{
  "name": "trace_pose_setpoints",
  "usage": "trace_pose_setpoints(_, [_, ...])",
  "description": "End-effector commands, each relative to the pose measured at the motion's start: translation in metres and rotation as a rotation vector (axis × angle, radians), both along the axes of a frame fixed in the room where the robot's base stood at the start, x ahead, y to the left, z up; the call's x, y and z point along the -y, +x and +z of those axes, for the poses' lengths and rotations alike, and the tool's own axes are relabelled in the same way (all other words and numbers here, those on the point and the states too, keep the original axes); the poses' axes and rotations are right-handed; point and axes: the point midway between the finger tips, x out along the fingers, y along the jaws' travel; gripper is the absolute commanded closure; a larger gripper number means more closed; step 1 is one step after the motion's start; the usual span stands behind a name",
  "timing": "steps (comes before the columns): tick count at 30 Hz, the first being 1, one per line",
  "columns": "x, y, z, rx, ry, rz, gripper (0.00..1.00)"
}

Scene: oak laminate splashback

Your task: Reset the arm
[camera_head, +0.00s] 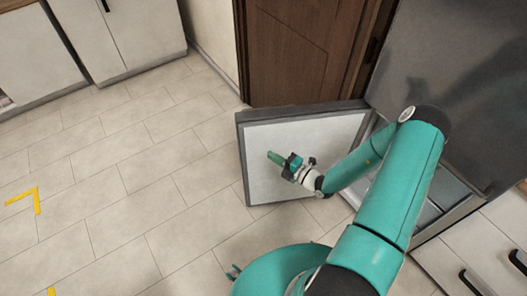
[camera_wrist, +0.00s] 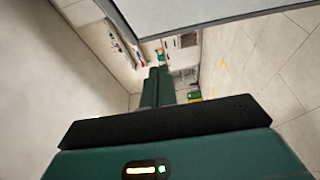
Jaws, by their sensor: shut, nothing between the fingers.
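My teal arm reaches across the right half of the head view and bends down at the elbow. My gripper (camera_head: 274,157) is in front of the pale inner face of an open lower appliance door (camera_head: 262,183). I cannot tell whether it touches that face. In the wrist view, the fingers of my gripper (camera_wrist: 154,78) lie close together with nothing between them. A grey-edged pale panel (camera_wrist: 215,12) crosses the top of that view, close to the gripper.
A dark grey appliance (camera_head: 455,75) stands at the right, with white drawers (camera_head: 480,245) with black handles below. A brown wooden door (camera_head: 300,50) is behind. White cabinets (camera_head: 125,35) stand far left. The tiled floor (camera_head: 130,200) at left is clear, with yellow marks (camera_head: 37,197).

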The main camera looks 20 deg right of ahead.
Motion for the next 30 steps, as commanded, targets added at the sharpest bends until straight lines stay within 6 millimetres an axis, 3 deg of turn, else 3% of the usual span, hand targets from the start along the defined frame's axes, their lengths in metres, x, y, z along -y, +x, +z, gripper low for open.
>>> trace_pose_setpoints(6, [0.014, -0.016, 0.000, -0.001, -0.001, -0.002, 1.00])
trace_pose_setpoints(17, [0.010, -0.019, 0.008, 0.024, -0.043, 0.035, 1.00])
trace_pose_setpoints(30, [-0.042, -0.046, 0.102, 0.428, -0.619, 0.556, 1.00])
